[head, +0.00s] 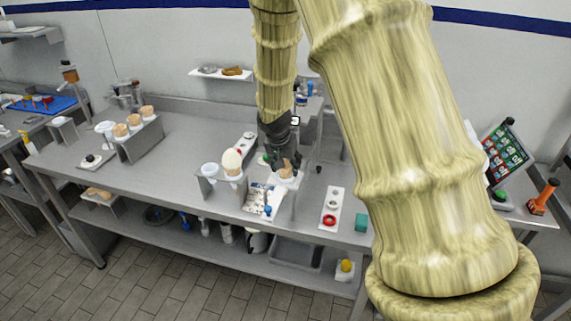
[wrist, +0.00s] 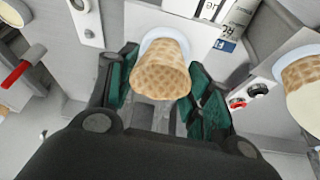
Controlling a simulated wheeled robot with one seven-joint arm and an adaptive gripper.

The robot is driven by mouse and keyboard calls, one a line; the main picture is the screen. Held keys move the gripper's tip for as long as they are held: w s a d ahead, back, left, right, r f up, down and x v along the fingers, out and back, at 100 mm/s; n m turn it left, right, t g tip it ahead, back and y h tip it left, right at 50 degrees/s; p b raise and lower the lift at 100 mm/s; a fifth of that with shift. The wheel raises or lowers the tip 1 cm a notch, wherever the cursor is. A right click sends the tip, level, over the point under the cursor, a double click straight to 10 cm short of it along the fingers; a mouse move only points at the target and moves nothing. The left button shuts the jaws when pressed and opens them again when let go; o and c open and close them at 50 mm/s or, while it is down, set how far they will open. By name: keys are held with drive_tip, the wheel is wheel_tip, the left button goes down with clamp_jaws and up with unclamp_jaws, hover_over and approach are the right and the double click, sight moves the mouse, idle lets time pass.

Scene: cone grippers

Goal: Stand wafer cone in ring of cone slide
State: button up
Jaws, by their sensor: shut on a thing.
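The tan wafer cone (head: 287,169) is at the right end of the grey cone slide (head: 259,187) in the head view. My gripper (head: 280,160) is shut on it from behind. In the wrist view the cone (wrist: 160,72) sits between the green finger pads of my gripper (wrist: 160,88). A white ring (wrist: 166,36) shows behind the cone's far, narrower end. I cannot tell whether the cone rests in the ring or hangs just above it. The cone's lower tip is hidden.
A cone with a pale scoop (head: 232,160) stands in the slide to the left, beside an empty white ring (head: 209,170). A rack with several cones (head: 140,136) is farther left. Open counter is at left.

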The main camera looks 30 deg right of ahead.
drive_tip(key=shift+f, duration=0.45)
drive_tip(key=o, duration=0.8)
drive_tip(key=shift+r, duration=0.1)
drive_tip(key=v, duration=1.1)
drive_tip(key=shift+s+a+r, duration=0.1)
drive_tip(key=shift+s+r, duration=0.05)
drive_tip(key=shift+r, duration=0.25)
drive_tip(key=shift+a, duration=0.1)
